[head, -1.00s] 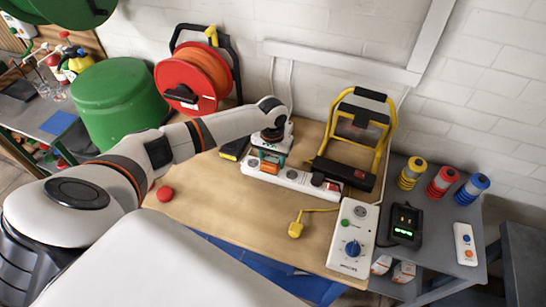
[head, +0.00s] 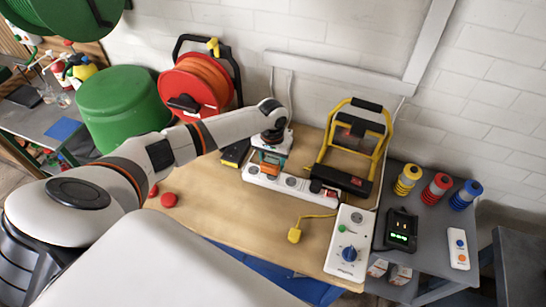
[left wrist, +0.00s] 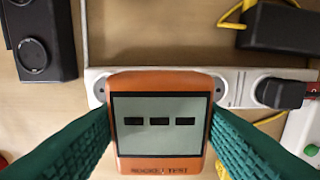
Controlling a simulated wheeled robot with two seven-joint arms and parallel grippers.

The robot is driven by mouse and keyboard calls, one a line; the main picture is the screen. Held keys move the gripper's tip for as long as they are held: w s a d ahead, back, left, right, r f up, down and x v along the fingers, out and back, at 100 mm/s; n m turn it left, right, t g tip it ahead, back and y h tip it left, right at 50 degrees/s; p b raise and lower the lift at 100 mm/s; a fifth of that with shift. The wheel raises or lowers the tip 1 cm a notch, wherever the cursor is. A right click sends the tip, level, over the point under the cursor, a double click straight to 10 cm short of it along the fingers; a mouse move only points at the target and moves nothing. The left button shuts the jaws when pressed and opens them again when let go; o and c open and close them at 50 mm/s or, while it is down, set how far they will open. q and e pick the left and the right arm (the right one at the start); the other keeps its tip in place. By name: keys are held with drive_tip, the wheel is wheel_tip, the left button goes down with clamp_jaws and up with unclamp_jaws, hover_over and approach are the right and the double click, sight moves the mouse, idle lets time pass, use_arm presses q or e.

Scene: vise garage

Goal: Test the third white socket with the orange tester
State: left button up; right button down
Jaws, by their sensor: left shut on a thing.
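My left gripper (left wrist: 160,135) is shut on the orange tester (left wrist: 162,83), with a green finger on each side of it. The tester's grey screen shows three dark dashes. In the head view the tester (head: 269,168) is at the left part of the white power strip (head: 312,192). In the left wrist view the strip (left wrist: 237,82) runs behind the tester, which hides its middle. I cannot tell whether the tester touches or is plugged into a socket. A black plug (left wrist: 281,93) sits near the strip's right end. My right gripper is not in view.
A yellow work lamp (head: 350,150) stands behind the strip. A white box with a blue dial (head: 349,254) and a yellow plug (head: 294,235) are in front. A red cable reel (head: 196,90) is at the back left. The wooden bench's (head: 225,215) front left is mostly clear.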

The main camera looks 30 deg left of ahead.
use_arm(q)
drive_tip(key=shift+r+p, duration=0.35)
drive_tip(key=shift+r, duration=0.15)
drive_tip(key=shift+d, duration=0.15)
drive_tip(key=s+d+r+m+b, duration=0.15)
drive_tip(key=s+d+b, duration=0.25)
drive_tip(key=d+b, duration=0.45)
drive_tip(key=s+d+r+b, duration=0.2)
drive_tip(key=s+b, duration=0.1)
drive_tip(key=s, duration=0.2)
drive_tip(key=s+d+r+m+b, duration=0.1)
drive_tip(key=s+d+b, duration=0.1)
drive_tip(key=s, duration=0.4)
drive_tip(key=shift+d+r+b, duration=0.3)
drive_tip(key=shift+r+b, duration=0.1)
drive_tip(key=shift+b, duration=0.15)
drive_tip(key=shift+w+d, duration=0.1)
